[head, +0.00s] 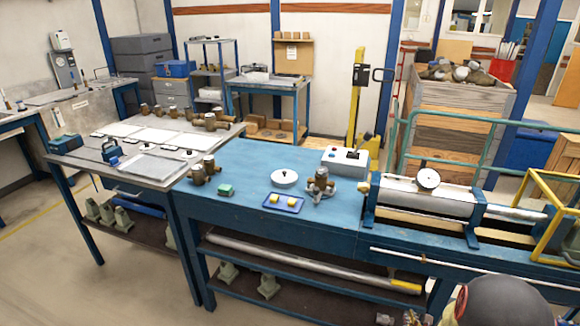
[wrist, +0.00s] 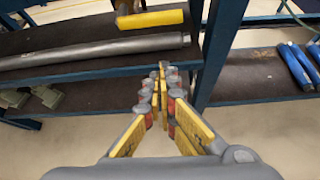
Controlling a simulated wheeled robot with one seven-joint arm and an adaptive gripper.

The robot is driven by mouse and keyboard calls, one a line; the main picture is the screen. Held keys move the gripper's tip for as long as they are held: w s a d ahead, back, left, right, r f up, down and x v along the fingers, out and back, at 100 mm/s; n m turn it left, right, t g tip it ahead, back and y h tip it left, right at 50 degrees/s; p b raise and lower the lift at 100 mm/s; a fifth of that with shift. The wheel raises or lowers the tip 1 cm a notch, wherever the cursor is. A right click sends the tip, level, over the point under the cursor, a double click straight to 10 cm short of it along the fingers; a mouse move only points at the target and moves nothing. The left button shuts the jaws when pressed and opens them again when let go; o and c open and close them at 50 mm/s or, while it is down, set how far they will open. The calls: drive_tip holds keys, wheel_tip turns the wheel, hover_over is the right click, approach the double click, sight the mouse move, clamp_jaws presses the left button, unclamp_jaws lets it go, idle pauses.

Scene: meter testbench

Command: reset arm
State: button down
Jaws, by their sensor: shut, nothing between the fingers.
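My gripper (wrist: 162,80) shows in the wrist view with its yellow and grey fingers brought together at the tips and nothing between them. It points toward the shelves under the blue workbench (head: 245,165), apart from anything I can make out. In the head view a dark rounded part of my arm shows at the bottom right edge; the gripper's fingers cannot be made out there.
A grey pipe (wrist: 95,50) and a yellow bar (wrist: 150,19) lie on the bench's lower shelf. Blue cylinders (wrist: 300,65) lie on another shelf. Floor (head: 50,270) is clear at left.

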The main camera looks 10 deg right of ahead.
drive_tip(key=s+a+f+m+g+y, duration=0.2)
drive_tip(key=s+a+f+m+g, duration=0.15)
drive_tip(key=s+f+m, duration=0.6)
wheel_tip(320, 180, up, 7)
drive_tip(key=s+a+m+g+y, duration=0.1)
drive_tip(key=s+a+m+g, duration=0.2)
drive_tip(key=m, duration=0.8)
drive_tip(key=s+a+r+m+y+p, duration=0.1)
drive_tip(key=a+r+m, duration=0.2)
drive_tip(key=a+r, duration=0.5)
drive_tip(key=s+a+r+m+t+y+p, duration=0.1)
drive_tip(key=a+r, duration=0.8)
drive_tip(key=r, duration=1)
drive_tip(key=s+a+r+m+p, duration=0.1)
drive_tip(key=a+r+m, duration=0.3)
drive_tip(key=a+r, duration=0.4)
drive_tip(key=shift+s+a+r+m+t+y, duration=0.2)
drive_tip(key=shift+s+r+m+t+y, duration=0.35)
drive_tip(key=shift+r, duration=2.75)
drive_tip(key=shift+s, duration=0.15)
